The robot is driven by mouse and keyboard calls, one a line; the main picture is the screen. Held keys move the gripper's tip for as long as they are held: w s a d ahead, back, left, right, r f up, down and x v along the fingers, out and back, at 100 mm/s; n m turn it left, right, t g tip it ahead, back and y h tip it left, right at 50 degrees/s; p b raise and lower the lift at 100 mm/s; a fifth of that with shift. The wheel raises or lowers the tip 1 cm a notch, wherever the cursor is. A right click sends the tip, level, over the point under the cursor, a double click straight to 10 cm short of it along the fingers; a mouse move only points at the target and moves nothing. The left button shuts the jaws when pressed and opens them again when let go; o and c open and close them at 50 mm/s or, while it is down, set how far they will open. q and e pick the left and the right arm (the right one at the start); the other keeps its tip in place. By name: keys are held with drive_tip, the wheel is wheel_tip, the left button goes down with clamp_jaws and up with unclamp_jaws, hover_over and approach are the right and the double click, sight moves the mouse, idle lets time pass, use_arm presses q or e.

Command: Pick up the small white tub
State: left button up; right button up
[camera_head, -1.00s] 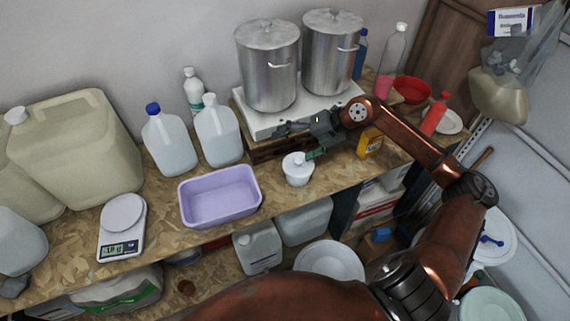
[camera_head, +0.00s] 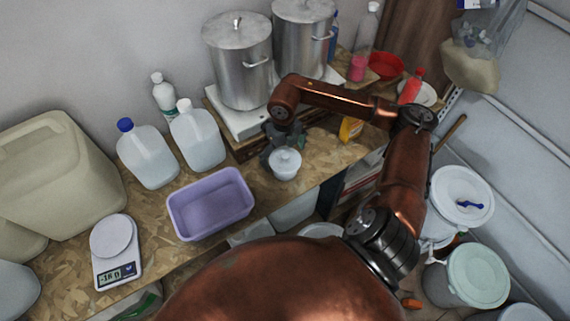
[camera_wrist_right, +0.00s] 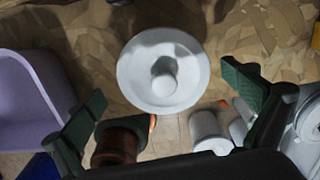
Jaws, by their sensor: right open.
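The small white tub (camera_head: 285,165) stands upright on the chipboard worktop near its front edge, with a round lid and knob. In the right wrist view the tub (camera_wrist_right: 135,78) shows from above, just beyond and between my fingertips. My right gripper (camera_head: 280,152) is close behind and over the tub, pointing down. In the wrist view the right gripper (camera_wrist_right: 168,98) is open, its green-padded fingers wide apart with nothing between them. I cannot tell whether a finger touches the tub in the head view. My left gripper is not in view.
A lilac basin (camera_head: 247,207) is left of the tub, and a digital scale (camera_head: 117,250) is further left. Behind stand a white hotplate (camera_head: 222,112) with steel pots (camera_head: 238,60). A yellow container (camera_head: 350,130) is to the right. Lidded buckets (camera_head: 462,195) stand on the floor.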

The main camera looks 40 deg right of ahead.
sight(285, 161)
drive_tip(key=shift+s+d+f, duration=0.1)
drive_tip(key=shift+d+f, duration=0.1)
drive_tip(key=shift+f, duration=1.35)
drive_tip(key=c, duration=0.8)
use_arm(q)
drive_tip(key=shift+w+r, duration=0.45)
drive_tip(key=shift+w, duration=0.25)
use_arm(e)
drive_tip(key=c, duration=0.4)
